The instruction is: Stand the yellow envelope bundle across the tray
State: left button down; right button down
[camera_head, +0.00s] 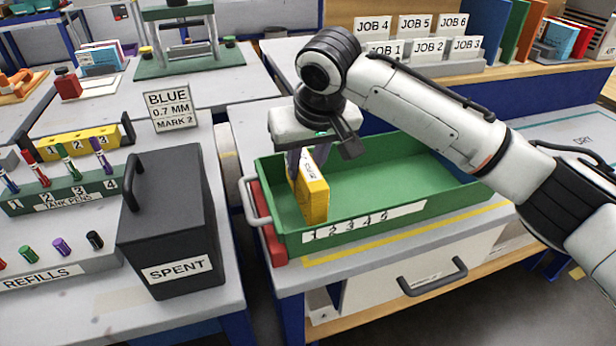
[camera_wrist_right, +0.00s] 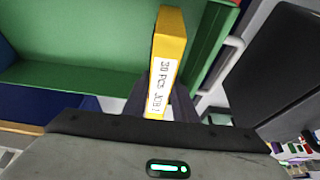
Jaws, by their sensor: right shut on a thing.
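The yellow envelope bundle (camera_head: 313,199) stands upright in the left end of the green tray (camera_head: 455,196), near slot number 1 on the tray's front label. Its long side runs from the front wall toward the back. My right gripper (camera_head: 304,158) is over it from above and shut on it. In the right wrist view the bundle (camera_wrist_right: 167,50) shows a white label reading "30 PCS JOB 1", between the fingers (camera_wrist_right: 162,100). I cannot tell whether its bottom touches the tray floor (camera_wrist_right: 75,45). My left gripper is not in view.
A black SPENT bin (camera_head: 165,220) with a handle stands left of the tray across a gap. A red part with a grey handle (camera_head: 255,205) is at the tray's left end. The rest of the tray is empty. Job signs (camera_head: 425,47) stand behind.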

jog(key=shift+f, duration=1.4)
jog(key=shift+f, duration=0.1)
jog(key=c, duration=1.5)
grip_release()
jog(key=shift+o, duration=0.2)
jog(key=p+v, duration=0.1)
jog(key=v, duration=1.1)
jog(key=shift+w, duration=0.1)
